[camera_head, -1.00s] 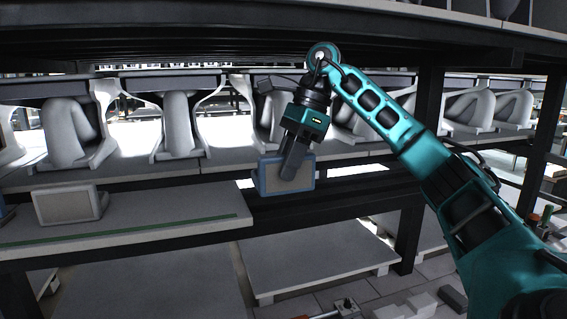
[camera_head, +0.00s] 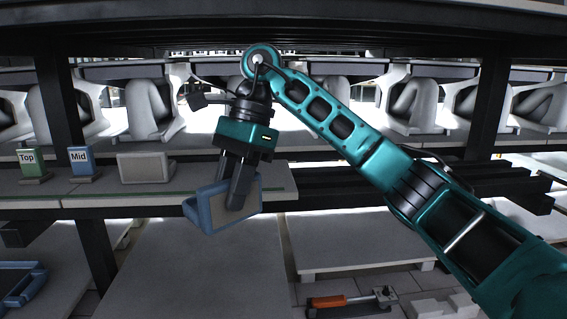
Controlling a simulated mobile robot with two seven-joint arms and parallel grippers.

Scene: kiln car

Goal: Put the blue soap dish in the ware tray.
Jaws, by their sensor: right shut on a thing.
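The blue soap dish (camera_head: 213,208) is in my right gripper (camera_head: 238,196), tilted, with a grey-beige face toward the right. The dark gripper fingers are shut on it and cover part of that face. In the picture the dish overlaps the front edge of the grey shelf board; it looks held in front of the board. A dark tray with blue edges (camera_head: 22,284) is cut off at the lower left; it may be the ware tray, but I cannot tell for sure. My left gripper is not in view.
A green stand marked "Top" (camera_head: 31,165), a blue stand marked "Mid" (camera_head: 83,165) and a pale dish (camera_head: 145,167) stand on the grey shelf board (camera_head: 120,193). Large white ware fills the deck behind. Dark posts flank it. An orange-handled tool (camera_head: 341,301) lies low down.

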